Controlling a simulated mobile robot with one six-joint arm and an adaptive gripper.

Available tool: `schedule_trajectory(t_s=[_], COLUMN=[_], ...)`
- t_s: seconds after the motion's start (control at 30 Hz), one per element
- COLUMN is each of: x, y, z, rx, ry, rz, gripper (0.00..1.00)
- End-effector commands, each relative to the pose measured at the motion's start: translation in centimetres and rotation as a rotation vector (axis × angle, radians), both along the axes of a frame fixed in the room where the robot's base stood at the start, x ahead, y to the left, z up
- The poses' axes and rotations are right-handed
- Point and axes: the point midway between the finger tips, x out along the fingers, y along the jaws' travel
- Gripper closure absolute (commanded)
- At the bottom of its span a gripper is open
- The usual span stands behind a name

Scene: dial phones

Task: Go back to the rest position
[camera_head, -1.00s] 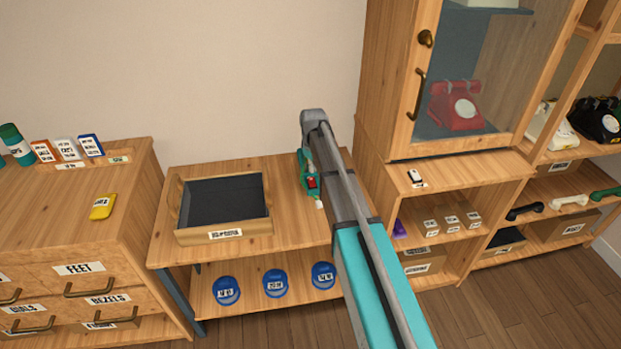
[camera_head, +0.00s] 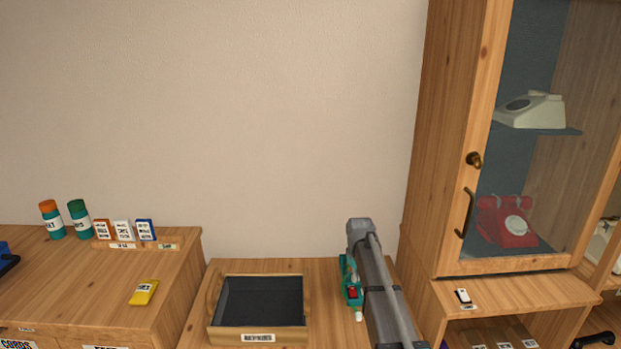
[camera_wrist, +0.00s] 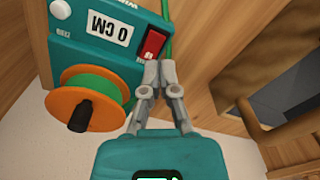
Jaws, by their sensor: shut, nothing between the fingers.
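My gripper (camera_wrist: 160,82) shows in the wrist view with its two grey fingers together and nothing between them. Its teal body fills the bottom middle. Just beyond the fingertips is a teal machine (camera_wrist: 122,62) with a "0 CM" display, a red switch, a white knob and an orange spool of green cord. I cannot tell whether the fingers touch it. In the head view the machine (camera_head: 350,282) stands on the workbench, partly hidden by my grey arm, which reaches over the bench. The gripper itself is hidden there.
An open wooden tray (camera_head: 258,338) is left of the machine. A tall glass-door cabinet (camera_head: 450,130) stands close on the right, with a red phone (camera_head: 507,222) and a cream phone (camera_head: 533,110). A drawer unit (camera_head: 80,280) bears small boxes and jars. The wall above the bench is clear.

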Motion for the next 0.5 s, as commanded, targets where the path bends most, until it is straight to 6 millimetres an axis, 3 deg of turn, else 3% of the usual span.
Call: schedule_trajectory(t_s=[0.17,0.5], x=[-5.3,-18.3], y=[0.1,0.3], z=[0.0,0.0], rx=[0.000,0.000], ry=[0.000,0.000], rz=[-0.076,-0.305], gripper=[1.00,1.00])
